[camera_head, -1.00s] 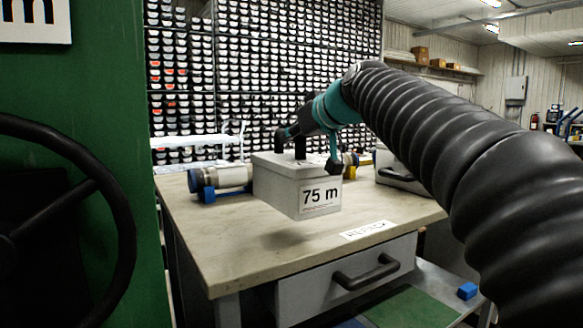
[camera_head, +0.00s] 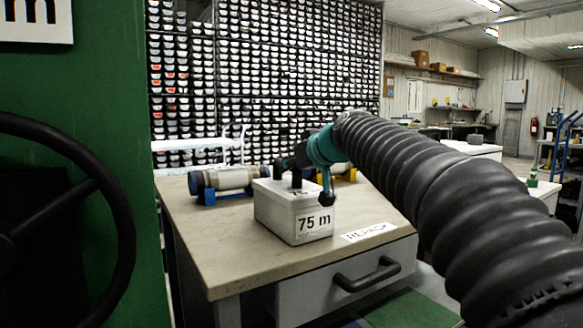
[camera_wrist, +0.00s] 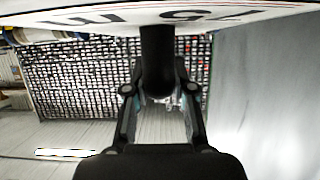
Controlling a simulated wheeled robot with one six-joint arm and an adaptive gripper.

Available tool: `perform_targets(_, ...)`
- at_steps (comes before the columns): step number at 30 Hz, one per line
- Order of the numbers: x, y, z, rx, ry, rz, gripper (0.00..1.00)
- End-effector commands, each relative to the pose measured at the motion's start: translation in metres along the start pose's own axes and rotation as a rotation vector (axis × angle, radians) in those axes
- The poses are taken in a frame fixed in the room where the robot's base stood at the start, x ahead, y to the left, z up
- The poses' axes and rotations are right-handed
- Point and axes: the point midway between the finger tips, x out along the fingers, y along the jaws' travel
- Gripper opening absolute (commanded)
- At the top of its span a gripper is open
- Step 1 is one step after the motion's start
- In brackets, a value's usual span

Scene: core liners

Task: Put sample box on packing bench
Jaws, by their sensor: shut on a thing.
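The sample box (camera_head: 284,217) is light grey with a white "75 m" label on its front. It is over the middle of the packing bench (camera_head: 222,255), low to the top and seemingly upright. I cannot tell whether its base touches the bench. My gripper (camera_head: 302,178) is at the top of the box and shut on it; the exact contact is partly hidden.
A core cylinder on blue supports (camera_head: 224,182) lies on the bench behind the box. A sign (camera_head: 368,231) lies on the bench top at front right, above the drawer handle (camera_head: 366,275). A green panel with a black wheel (camera_head: 120,225) stands close at left.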

Motion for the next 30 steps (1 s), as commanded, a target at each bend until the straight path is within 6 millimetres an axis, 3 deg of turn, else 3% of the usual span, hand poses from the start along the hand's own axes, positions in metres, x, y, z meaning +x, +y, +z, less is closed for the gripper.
perform_targets(7, 0.000, 0.000, 0.001, -0.001, 0.004, 0.001, 0.00)
perform_targets(8, 0.001, 0.000, 0.002, 0.000, 0.000, 0.000, 0.29)
perform_targets(10, 0.001, 0.000, 0.002, 0.000, 0.000, 0.000, 0.47)
perform_targets(11, 0.001, 0.000, 0.002, 0.000, 0.000, 0.000, 0.49)
perform_targets(23, -0.003, 0.000, -0.001, 0.000, 0.000, 0.001, 0.49)
perform_targets(30, -0.043, 0.000, 0.000, -0.001, 0.002, 0.002, 0.49)
